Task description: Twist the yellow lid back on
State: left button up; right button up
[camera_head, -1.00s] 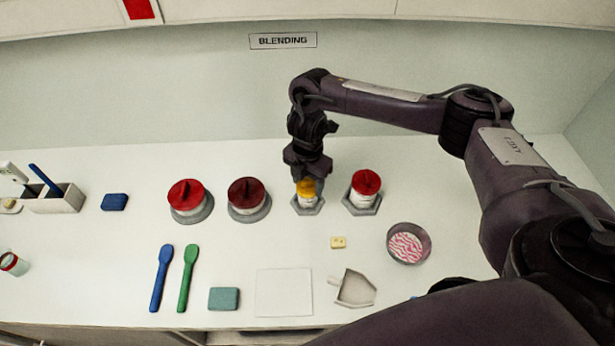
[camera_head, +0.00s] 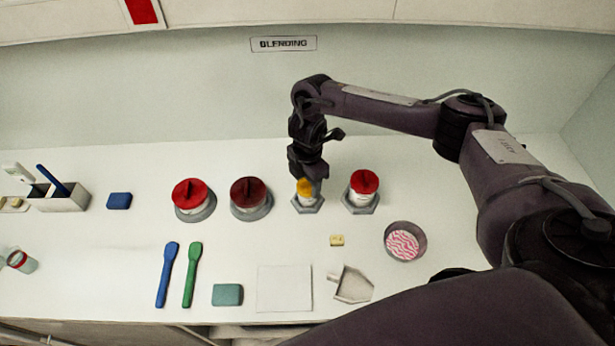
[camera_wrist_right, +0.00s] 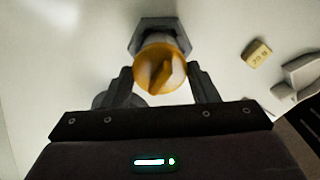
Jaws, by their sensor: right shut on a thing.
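The yellow lid (camera_head: 304,186) sits on a small pale jar (camera_head: 306,199) that stands upright in a grey hexagonal holder (camera_head: 308,209). My right gripper (camera_head: 310,176) reaches down on it from above and hides part of the lid. In the right wrist view the yellow lid (camera_wrist_right: 160,66), with its raised ridge, lies between the fingertips of my right gripper (camera_wrist_right: 163,80), which is shut on it. I cannot tell whether the lid is fully seated. My left gripper is not in view.
A red-lidded jar (camera_head: 364,184) stands close on the right, and two larger ones (camera_head: 188,193) (camera_head: 250,193) on the left. In front lie a small yellow block (camera_head: 337,240), a round dish (camera_head: 405,243), a scoop (camera_head: 352,285) and a white square (camera_head: 284,288).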

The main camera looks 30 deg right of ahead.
jog(key=shift+m+p, duration=0.65)
jog(key=shift+m, duration=0.25)
jog(key=shift+m, duration=0.3)
jog(key=shift+f+m, duration=0.1)
jog(key=shift+m, duration=0.4)
jog(key=m, duration=0.5)
jog(key=o, duration=1)
jog(key=shift+o, duration=0.2)
